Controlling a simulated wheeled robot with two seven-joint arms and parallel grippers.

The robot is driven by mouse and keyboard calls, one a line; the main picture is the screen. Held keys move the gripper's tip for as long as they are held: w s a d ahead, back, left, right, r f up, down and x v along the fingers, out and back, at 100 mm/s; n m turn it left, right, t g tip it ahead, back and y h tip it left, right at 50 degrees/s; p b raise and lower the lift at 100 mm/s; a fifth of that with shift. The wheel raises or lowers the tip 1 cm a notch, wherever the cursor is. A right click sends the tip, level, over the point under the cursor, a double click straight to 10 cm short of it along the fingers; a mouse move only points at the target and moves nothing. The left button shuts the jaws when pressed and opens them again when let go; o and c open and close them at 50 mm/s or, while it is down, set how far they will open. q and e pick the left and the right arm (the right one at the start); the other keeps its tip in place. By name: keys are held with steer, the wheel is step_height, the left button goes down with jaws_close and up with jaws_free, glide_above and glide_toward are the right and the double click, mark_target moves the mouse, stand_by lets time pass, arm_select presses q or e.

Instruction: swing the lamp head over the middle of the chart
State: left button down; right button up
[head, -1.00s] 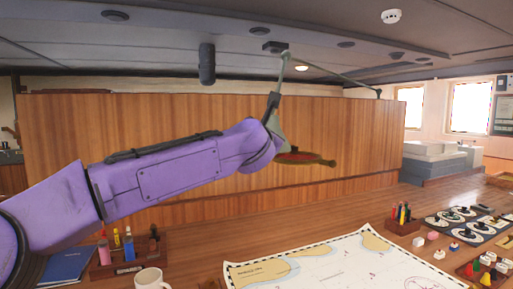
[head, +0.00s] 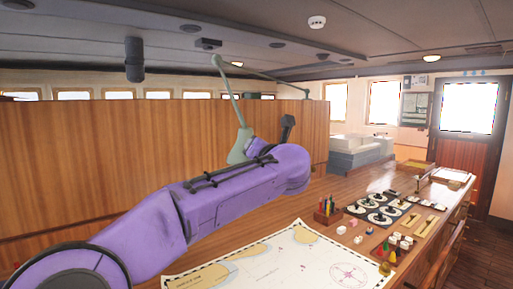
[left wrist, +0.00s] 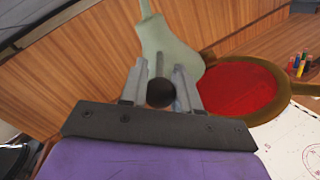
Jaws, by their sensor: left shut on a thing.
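The grey-green lamp head (head: 240,148) hangs from a jointed arm (head: 228,92) in front of the wood panel. It also shows in the left wrist view (left wrist: 172,42). My left gripper (left wrist: 160,80) is shut on its dark round knob (left wrist: 160,93); the purple wrist hides the fingers in the head view. A red disc in a brass ring (left wrist: 240,92) sits right beside the lamp head in the wrist view. The chart (head: 285,258) lies flat on the desk, nearer than the lamp head, with its left part behind my arm. My right gripper is not in view.
A pen holder (head: 327,211) stands at the chart's far right corner. Dark instrument panels (head: 382,213) and small coloured pieces (head: 390,250) lie to the right. The wood panel (head: 90,160) rises behind the lamp. Space above the chart's right half looks clear.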

arm_select(q)
steer(key=shift+a, duration=0.1)
steer(key=c, duration=1)
jaws_free()
steer(key=shift+o, duration=1)
steer(key=shift+w+a, duration=0.1)
steer(key=shift+w, duration=0.05)
steer(key=shift+w+f, duration=0.15)
steer(key=b+v, duration=0.5)
steer(key=v, duration=0.5)
steer(key=shift+s+b, duration=0.25)
steer(key=shift+b, duration=0.15)
steer(key=shift+c, duration=0.4)
